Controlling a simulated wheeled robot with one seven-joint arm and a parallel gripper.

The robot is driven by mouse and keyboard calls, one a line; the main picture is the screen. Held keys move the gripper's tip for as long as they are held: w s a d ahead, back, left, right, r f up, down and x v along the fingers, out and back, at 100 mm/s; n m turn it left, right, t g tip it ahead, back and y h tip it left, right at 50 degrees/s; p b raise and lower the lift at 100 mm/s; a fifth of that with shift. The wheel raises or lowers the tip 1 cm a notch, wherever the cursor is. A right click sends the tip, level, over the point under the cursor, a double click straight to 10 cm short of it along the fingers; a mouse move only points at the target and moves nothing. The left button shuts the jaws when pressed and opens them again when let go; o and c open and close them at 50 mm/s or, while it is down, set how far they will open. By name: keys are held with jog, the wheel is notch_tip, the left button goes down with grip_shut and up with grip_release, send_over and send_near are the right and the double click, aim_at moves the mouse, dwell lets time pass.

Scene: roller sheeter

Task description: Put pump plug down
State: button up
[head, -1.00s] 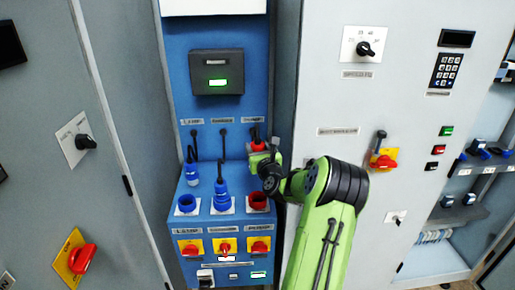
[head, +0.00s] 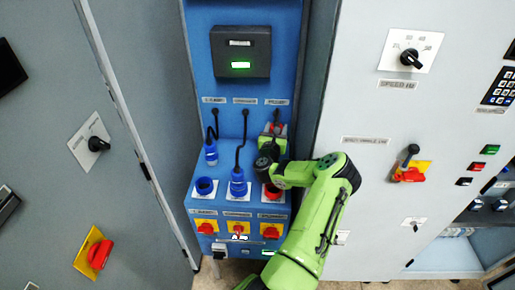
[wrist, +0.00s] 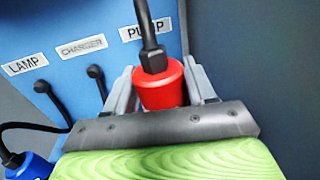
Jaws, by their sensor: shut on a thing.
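The pump plug (wrist: 160,88) is red with a black cable running up from its top. In the wrist view it sits between the two grey fingers of my gripper (wrist: 162,85), which is shut on it. In the head view my gripper (head: 272,140) is at the right side of the blue panel, under the PUMP label, and mostly hides the plug. The red pump socket (head: 272,192) is below it on the sloped ledge, partly covered by my arm.
A blue plug hangs at the lamp cable (head: 211,155). Another blue plug (head: 238,184) stands at the middle socket. The lamp socket (head: 205,187) is open and empty. Red-on-yellow switches (head: 238,229) line the front below. A grey cabinet (head: 370,110) stands close on the right.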

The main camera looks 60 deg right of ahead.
jog(key=f, duration=0.1)
jog(key=d+f, duration=0.1)
jog(key=f, duration=0.1)
jog(key=shift+w+d+f+g+b, duration=0.15)
jog(key=shift+w+g+b, duration=0.15)
jog(key=shift+w+b, duration=0.05)
jog(key=f+b, duration=0.1)
jog(key=f, duration=0.6)
jog(key=shift+s+a+f+b, duration=0.2)
jog(key=shift+f+b, duration=0.15)
jog(key=shift+f, duration=0.05)
jog(key=shift+a+r, duration=0.1)
jog(key=shift+r, duration=0.05)
jog(key=shift+s, duration=0.1)
jog(key=o, duration=1.2)
jog(key=shift+f, duration=0.2)
jog(key=shift+o, duration=0.2)
